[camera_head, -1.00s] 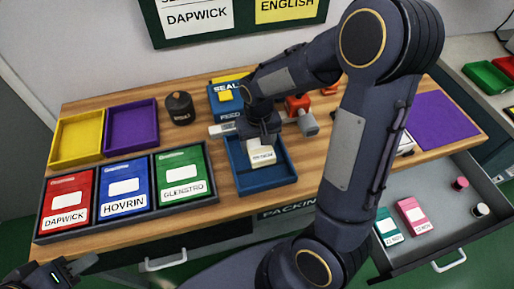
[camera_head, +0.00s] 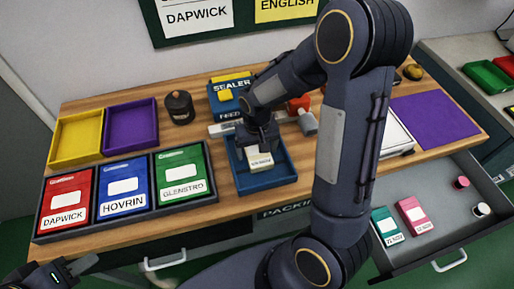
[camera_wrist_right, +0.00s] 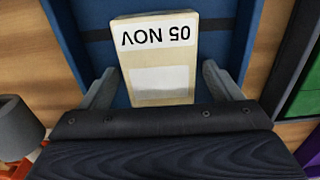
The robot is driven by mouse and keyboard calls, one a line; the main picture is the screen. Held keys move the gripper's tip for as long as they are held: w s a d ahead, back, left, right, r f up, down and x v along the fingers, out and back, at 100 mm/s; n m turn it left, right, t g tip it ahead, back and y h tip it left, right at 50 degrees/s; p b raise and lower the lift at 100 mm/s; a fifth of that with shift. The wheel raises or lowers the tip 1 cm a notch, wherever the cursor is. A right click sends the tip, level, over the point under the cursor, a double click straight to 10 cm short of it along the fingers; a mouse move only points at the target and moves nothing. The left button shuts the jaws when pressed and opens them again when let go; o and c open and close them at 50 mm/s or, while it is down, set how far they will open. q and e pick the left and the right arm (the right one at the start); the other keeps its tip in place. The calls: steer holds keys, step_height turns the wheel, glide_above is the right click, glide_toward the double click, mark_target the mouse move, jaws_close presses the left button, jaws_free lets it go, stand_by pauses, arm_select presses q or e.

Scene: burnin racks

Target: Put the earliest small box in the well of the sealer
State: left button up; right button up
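A cream small box (camera_head: 261,161) with a label reading 05 NOV is in the blue tray (camera_head: 244,184) in front of the blue SEALER panel (camera_head: 231,88). The box shows upside down in the right wrist view (camera_wrist_right: 158,75). My right gripper (camera_head: 262,146) is above it, pointing down, with its fingers on either side of the box; in the wrist view blue shows between each finger and the box, so it looks open. A teal box (camera_head: 387,226) and a pink box (camera_head: 414,216) lie in the open drawer. My left gripper (camera_head: 74,267) is at the lower left, empty, fingers apart.
A dark rack (camera_head: 127,217) holds red, blue and green cases at the left. Yellow and purple trays and a dark round pot (camera_head: 179,107) stand behind it. A red-and-grey tool (camera_head: 301,112) is right of the tray. The open drawer (camera_head: 445,205) juts out at right.

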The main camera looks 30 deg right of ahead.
mark_target(257, 150)
step_height(257, 150, up, 11)
steer(key=p, duration=0.1)
steer(key=s+a+r+t+y, duration=0.2)
steer(key=s+r, duration=0.1)
steer(key=s, duration=0.5)
steer(key=s+a+r+n+t+y, duration=0.1)
steer(key=s+a+r+t, duration=0.1)
steer(key=s, duration=0.7)
steer(key=shift+r+t+y, duration=0.4)
steer(key=shift+r+t, duration=0.4)
steer(key=shift+r, duration=0.05)
steer(key=shift+c, duration=0.2)
